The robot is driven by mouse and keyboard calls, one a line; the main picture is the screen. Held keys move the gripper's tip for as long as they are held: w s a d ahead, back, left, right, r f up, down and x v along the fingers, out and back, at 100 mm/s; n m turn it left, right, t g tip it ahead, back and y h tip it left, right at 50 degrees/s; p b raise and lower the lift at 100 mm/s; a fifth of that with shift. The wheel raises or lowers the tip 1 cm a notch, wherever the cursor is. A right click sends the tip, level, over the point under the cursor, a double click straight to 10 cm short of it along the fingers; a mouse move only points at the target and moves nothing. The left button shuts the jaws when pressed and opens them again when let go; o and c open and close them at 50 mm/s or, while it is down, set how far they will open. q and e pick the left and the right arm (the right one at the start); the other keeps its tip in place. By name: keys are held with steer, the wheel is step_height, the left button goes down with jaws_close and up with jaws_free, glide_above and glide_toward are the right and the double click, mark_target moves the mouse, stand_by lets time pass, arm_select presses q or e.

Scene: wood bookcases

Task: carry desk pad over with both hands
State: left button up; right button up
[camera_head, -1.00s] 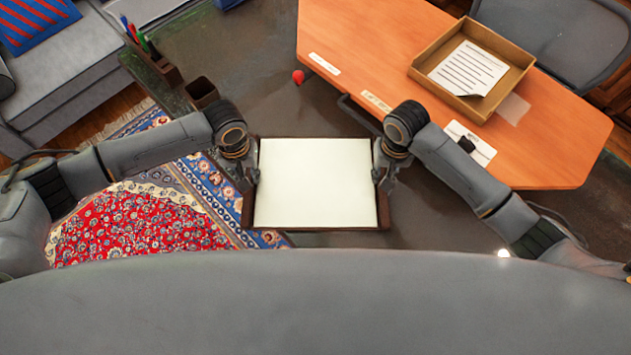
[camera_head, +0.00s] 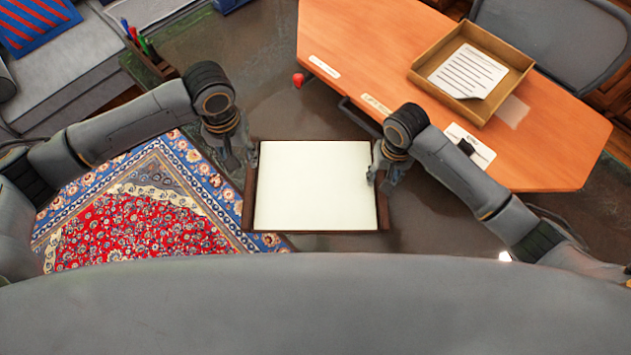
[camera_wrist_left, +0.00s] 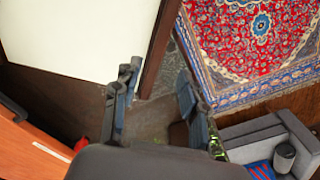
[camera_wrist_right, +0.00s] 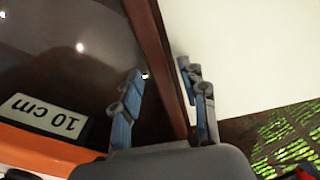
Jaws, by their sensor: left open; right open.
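The desk pad (camera_head: 312,187) is a cream sheet with dark brown side rails, lying on the dark table below the orange desk. My left gripper (camera_head: 240,162) is open at the pad's upper left corner. In the left wrist view, the end of the brown rail (camera_wrist_left: 156,48) shows near the gap between its fingers (camera_wrist_left: 158,100); contact is unclear. My right gripper (camera_head: 383,172) is open at the pad's right rail. In the right wrist view, that rail (camera_wrist_right: 158,65) runs between its two fingers (camera_wrist_right: 165,95).
The orange desk (camera_head: 400,60) has a tray with a printed sheet (camera_head: 470,70), small labels and a white card with a black item (camera_head: 470,145). A red ball-like thing (camera_head: 298,79) is near its edge. Pens (camera_head: 140,42) stand in a holder upper left. A patterned rug (camera_head: 130,210) covers the floor.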

steer(key=shift+r, duration=0.25)
arm_select(q)
step_height(320, 180, up, 2)
arm_select(e)
step_height(320, 180, up, 12)
steer(key=shift+f, duration=0.25)
steer(key=shift+f, duration=0.1)
stand_by(0.4)
